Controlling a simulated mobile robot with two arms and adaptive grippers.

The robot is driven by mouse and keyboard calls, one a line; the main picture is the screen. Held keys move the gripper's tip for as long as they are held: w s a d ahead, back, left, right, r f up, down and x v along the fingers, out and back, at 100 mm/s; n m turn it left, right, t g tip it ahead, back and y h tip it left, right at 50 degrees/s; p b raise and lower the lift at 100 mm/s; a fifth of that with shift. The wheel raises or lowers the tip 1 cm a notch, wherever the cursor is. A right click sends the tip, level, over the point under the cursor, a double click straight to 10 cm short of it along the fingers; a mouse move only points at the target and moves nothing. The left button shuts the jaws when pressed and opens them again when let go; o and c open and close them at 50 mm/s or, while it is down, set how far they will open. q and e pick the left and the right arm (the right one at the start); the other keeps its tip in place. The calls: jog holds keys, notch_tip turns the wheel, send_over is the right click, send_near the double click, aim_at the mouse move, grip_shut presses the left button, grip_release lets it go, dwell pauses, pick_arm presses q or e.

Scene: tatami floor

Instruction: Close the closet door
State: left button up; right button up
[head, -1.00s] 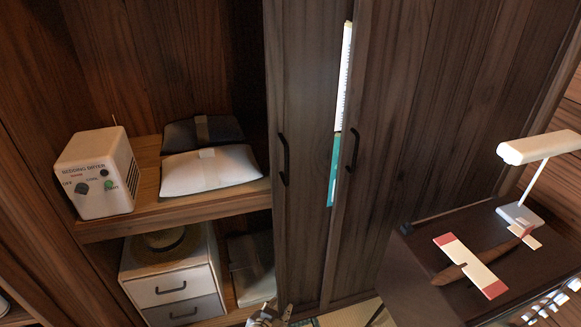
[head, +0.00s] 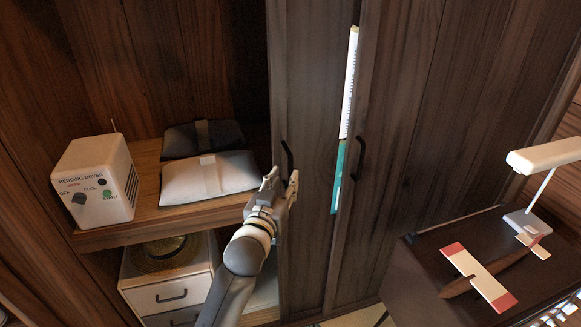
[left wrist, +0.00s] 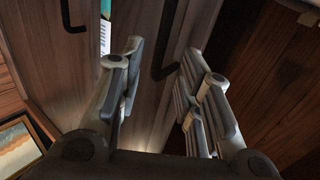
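The closet has dark wooden door panels. The left panel (head: 310,90) stands beside the open left part of the closet, and its black handle (head: 287,158) is at its left edge. The right panel (head: 405,120) has its own handle (head: 358,160). My left gripper (head: 281,180) is open just below the left panel's handle. In the left wrist view, that handle (left wrist: 166,45) shows beyond and between the open fingers (left wrist: 160,75); contact cannot be told. My right gripper is not in view.
The open shelf (head: 150,224) holds a bedding dryer (head: 97,183) and cushions (head: 208,178). Drawers (head: 165,290) stand below. A white and teal strip (head: 341,170) shows in the gap between panels. A desk (head: 440,255) with a lamp (head: 540,155) and toy plane (head: 480,278) stands right.

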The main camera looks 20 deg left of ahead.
aim_at(290, 170)
pick_arm(q)
jog(key=shift+w, duration=3.1)
grip_shut()
